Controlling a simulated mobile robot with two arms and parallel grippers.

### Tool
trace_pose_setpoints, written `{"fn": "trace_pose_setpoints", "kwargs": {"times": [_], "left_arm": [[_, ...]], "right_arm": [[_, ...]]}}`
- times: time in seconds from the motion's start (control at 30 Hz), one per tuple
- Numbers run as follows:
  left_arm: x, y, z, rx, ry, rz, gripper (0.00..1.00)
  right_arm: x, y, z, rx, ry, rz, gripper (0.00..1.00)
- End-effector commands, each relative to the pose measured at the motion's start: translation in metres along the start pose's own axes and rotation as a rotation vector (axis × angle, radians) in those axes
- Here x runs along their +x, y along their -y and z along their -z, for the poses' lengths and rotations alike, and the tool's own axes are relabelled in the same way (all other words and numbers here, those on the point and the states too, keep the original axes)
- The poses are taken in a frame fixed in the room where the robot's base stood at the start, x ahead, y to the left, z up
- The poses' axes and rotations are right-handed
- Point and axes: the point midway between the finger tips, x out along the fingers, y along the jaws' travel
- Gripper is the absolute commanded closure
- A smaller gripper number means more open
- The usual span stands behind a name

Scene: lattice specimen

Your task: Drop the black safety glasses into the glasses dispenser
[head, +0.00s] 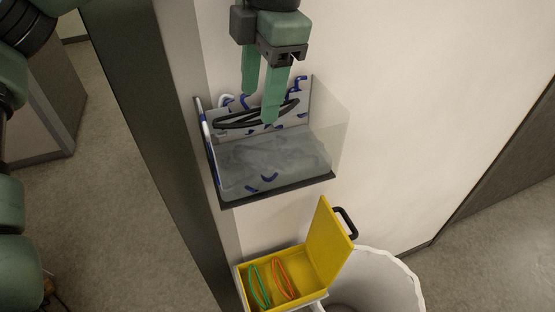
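The black safety glasses (232,120) are at the upper part of the clear glasses dispenser (275,191), slanting across its opening. Whether the glasses touch anything below is unclear.
The dispenser is on the pale wall (420,100) and contains several blue and white glasses. Below it are an open yellow box (330,245) with green glasses (258,286) and orange glasses (284,278), and a white bin (385,290). A dark post (150,110) stands left.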

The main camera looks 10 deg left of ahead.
Motion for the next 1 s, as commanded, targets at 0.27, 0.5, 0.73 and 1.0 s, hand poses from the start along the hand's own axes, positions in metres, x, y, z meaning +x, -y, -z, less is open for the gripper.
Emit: {"fn": "trace_pose_setpoints", "kwargs": {"times": [0.27,0.5,0.73,1.0], "left_arm": [[0.0,0.0,0.0,0.0,0.0,0.0,0.39],[-0.018,0.0,-0.002,-0.001,0.004,0.0,0.39],[-0.06,-0.001,-0.001,-0.002,0.002,-0.003,0.39],[-0.078,-0.001,-0.001,-0.001,0.0,0.0,0.39]], "right_arm": [[-0.001,0.004,-0.013,0.001,0.02,0.005,0.64],[0.007,0.004,-0.014,0.001,0.019,0.005,0.64],[0.009,0.003,-0.011,0.001,0.015,0.003,0.64],[0.007,0.001,-0.01,0.0,0.014,0.001,0.64]]}}
